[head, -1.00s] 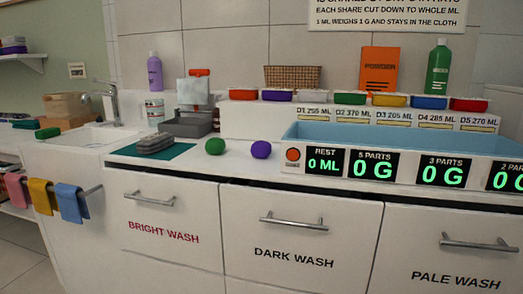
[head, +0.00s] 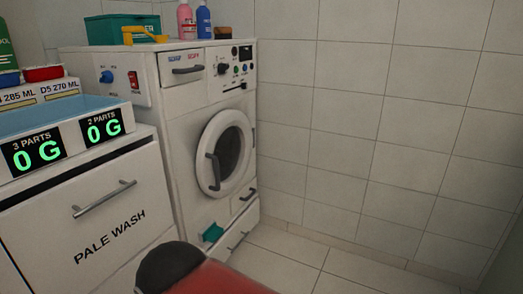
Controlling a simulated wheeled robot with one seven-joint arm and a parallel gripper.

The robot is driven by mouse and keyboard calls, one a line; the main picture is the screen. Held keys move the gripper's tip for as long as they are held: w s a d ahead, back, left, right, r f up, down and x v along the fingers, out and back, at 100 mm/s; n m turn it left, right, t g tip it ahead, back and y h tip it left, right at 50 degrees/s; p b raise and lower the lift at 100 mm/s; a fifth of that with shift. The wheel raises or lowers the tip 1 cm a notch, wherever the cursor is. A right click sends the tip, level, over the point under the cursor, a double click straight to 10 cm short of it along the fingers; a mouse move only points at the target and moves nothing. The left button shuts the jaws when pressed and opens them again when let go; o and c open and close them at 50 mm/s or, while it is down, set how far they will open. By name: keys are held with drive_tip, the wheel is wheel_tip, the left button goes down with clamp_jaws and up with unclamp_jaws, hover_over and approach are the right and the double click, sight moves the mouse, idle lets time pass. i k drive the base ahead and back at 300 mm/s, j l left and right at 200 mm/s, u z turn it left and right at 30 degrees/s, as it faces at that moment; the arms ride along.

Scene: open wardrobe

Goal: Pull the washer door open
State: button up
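The white washer (head: 187,140) stands against the tiled wall, left of centre in the head view. Its round door (head: 225,153) has a white rim and dark glass and looks closed. My gripper is not in view; a red and black rounded shape, which may be part of my arm, shows at the bottom edge.
The pale wash drawer (head: 95,215) with a bar handle stands left of the washer. A teal object (head: 212,233) is low on the washer front. A green box (head: 125,28) and bottles (head: 185,18) stand on top. The tiled floor (head: 290,262) right of the washer is clear.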

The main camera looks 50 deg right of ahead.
sight(210, 184)
drive_tip(key=z, duration=1.4)
drive_tip(key=j, duration=0.5)
drive_tip(key=i+z, duration=0.05)
